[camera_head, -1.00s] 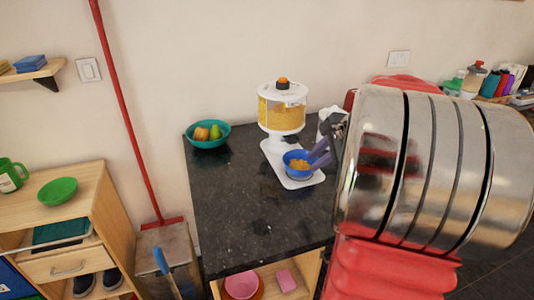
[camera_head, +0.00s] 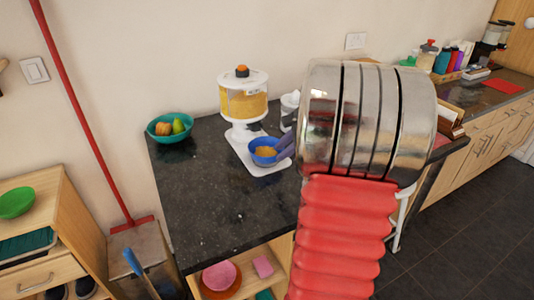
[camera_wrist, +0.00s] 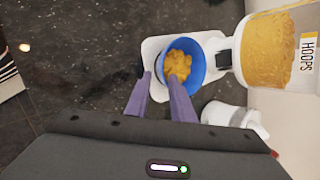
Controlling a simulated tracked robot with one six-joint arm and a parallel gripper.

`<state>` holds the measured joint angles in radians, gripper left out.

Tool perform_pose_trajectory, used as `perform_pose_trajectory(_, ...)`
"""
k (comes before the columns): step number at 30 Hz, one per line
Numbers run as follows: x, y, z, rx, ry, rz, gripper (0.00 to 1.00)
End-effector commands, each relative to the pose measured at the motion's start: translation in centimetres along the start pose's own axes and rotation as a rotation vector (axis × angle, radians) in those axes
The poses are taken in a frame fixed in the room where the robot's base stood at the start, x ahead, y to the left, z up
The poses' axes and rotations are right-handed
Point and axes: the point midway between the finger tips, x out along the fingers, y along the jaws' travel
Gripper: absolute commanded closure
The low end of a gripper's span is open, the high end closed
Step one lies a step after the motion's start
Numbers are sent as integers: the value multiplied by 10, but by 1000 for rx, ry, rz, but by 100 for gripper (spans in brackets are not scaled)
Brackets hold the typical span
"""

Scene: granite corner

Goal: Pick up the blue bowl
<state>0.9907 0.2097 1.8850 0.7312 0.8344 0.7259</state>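The blue bowl (camera_head: 260,161) holds orange-yellow cereal and sits upright on the white base of a cereal dispenser (camera_head: 243,100). It also shows in the wrist view (camera_wrist: 200,66). My gripper (camera_head: 284,146) reaches in from the right, its purple fingers at the bowl's near right side. In the wrist view my gripper (camera_wrist: 161,76) has its fingers apart, with a gap between them. The right fingertip overlaps the inside of the bowl, and the left one lies outside its rim. I cannot tell whether either finger touches the bowl.
The dark granite counter (camera_head: 205,205) is clear in front. A teal fruit bowl (camera_head: 155,134) stands at its back left. A white object (camera_wrist: 232,114) stands beside the dispenser. A red-handled broom (camera_head: 88,130) leans on the wall at left.

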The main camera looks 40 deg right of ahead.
Motion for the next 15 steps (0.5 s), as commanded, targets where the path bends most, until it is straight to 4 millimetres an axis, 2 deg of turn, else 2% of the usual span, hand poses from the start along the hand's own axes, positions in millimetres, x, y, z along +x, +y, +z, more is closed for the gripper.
perform_pose_trajectory(1, 9, 1, 0, 1, -2, 4, 78)
perform_pose_trajectory(6, 29, 0, 0, -1, -1, 2, 78)
perform_pose_trajectory(15, 32, 0, 0, 0, 0, 0, 78)
